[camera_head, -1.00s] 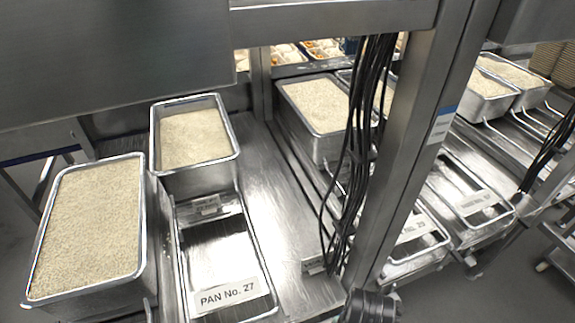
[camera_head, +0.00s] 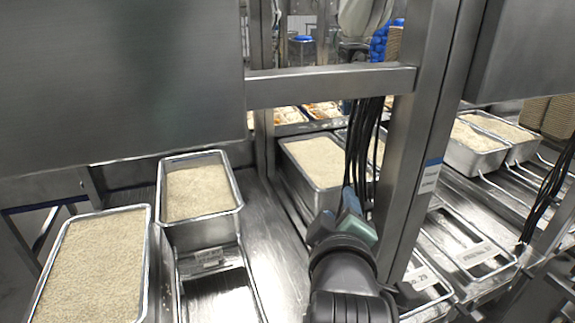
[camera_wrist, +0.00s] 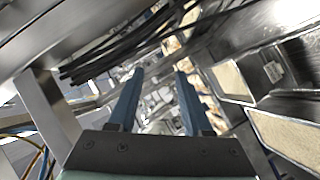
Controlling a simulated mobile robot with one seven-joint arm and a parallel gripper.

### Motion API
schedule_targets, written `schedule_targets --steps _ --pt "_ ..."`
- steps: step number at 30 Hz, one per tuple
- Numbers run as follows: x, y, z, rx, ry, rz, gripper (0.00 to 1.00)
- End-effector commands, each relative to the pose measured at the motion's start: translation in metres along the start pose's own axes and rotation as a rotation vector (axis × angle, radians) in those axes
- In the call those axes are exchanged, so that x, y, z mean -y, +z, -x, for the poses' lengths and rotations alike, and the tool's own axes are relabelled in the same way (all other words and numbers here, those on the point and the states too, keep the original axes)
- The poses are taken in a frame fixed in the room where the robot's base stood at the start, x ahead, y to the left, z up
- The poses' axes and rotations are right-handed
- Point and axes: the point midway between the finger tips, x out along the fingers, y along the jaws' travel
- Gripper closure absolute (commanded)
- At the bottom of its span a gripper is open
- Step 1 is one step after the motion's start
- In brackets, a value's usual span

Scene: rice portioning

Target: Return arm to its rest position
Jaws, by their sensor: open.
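My gripper (camera_wrist: 160,75) shows in the wrist view with its two blue fingers apart and nothing between them. In the head view my dark arm rises from the bottom centre, and the gripper end (camera_head: 350,205) overlaps the black cables and the steel post; its fingertips are hard to make out there.
Rice pans stand at the left front (camera_head: 90,265), left centre (camera_head: 200,195) and behind the cables (camera_head: 318,165). Black cables (camera_head: 362,140) hang beside a steel post (camera_head: 425,130). A crossbar (camera_head: 320,85) spans above. More pans (camera_head: 475,145) stand at right.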

Motion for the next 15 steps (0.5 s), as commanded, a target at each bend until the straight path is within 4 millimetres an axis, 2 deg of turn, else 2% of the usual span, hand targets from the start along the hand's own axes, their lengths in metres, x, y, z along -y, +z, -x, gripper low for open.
schedule_targets --steps 1,5,6,10,12,15 --pt "-0.027 -0.028 0.013 -0.079 0.083 -0.091 0.5" --pt "-0.09 -0.091 0.059 -0.314 0.258 -0.356 0.5" --pt "-0.108 -0.108 0.077 -0.396 0.299 -0.435 0.5" --pt "-0.155 -0.153 0.141 -0.667 0.385 -0.668 0.5" --pt "-0.172 -0.169 0.172 -0.796 0.402 -0.767 0.5" --pt "-0.188 -0.183 0.207 -0.938 0.409 -0.866 0.5"
